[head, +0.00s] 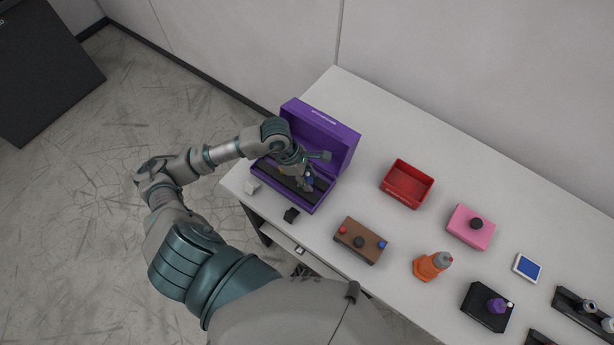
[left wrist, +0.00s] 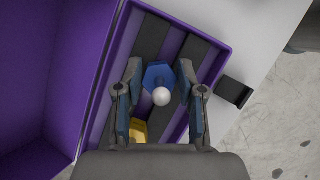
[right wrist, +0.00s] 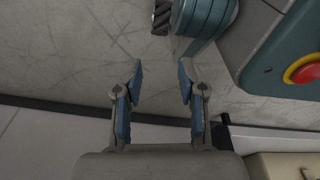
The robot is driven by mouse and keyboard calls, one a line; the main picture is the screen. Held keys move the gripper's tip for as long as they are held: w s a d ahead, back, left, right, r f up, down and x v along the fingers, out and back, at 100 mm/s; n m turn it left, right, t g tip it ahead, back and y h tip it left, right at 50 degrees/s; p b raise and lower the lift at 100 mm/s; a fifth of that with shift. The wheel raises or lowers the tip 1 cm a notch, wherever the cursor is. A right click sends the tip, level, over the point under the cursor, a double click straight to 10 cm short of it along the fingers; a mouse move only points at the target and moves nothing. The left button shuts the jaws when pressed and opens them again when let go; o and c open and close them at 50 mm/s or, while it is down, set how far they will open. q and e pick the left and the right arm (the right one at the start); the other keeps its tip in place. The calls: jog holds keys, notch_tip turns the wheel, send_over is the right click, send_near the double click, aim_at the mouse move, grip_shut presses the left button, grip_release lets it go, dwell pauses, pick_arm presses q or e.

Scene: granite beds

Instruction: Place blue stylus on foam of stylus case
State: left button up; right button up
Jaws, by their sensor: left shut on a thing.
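The purple stylus case (head: 345,150) stands open at the left end of the table, its lid raised at the back. It also shows in the left wrist view (left wrist: 222,62). Dark foam strips (left wrist: 150,38) line its tray. My left gripper (head: 308,182) is over the tray, shut on the blue stylus (left wrist: 158,74), whose white ball tip faces the wrist camera. Whether the stylus touches the foam is hidden. A yellow piece (left wrist: 139,131) is in the tray beside it, partly hidden by the gripper. My right gripper (right wrist: 160,78) is open and empty above the floor.
Table behind the red tray is clear.

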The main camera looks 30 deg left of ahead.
pick_arm(q)
jog(key=shift+d, duration=0.25)
jog(key=o, duration=1.1)
jog(key=shift+a, duration=0.15)
jog(key=shift+o, duration=0.4)
jog(key=shift+a, duration=0.15)
jog(key=shift+a+f, duration=0.1)
jog(key=shift+a, duration=0.2)
jog(key=shift+d, duration=0.1)
jog(key=shift+r, duration=0.7)
jog(key=v, duration=1.1)
jog(key=shift+f, duration=0.15)
pick_arm(e)
jog(key=shift+s+d, duration=0.15)
jog(key=shift+d, duration=0.35)
pick_arm(q)
jog(key=shift+s, duration=0.1)
pick_arm(e)
jog(key=shift+s, duration=0.1)
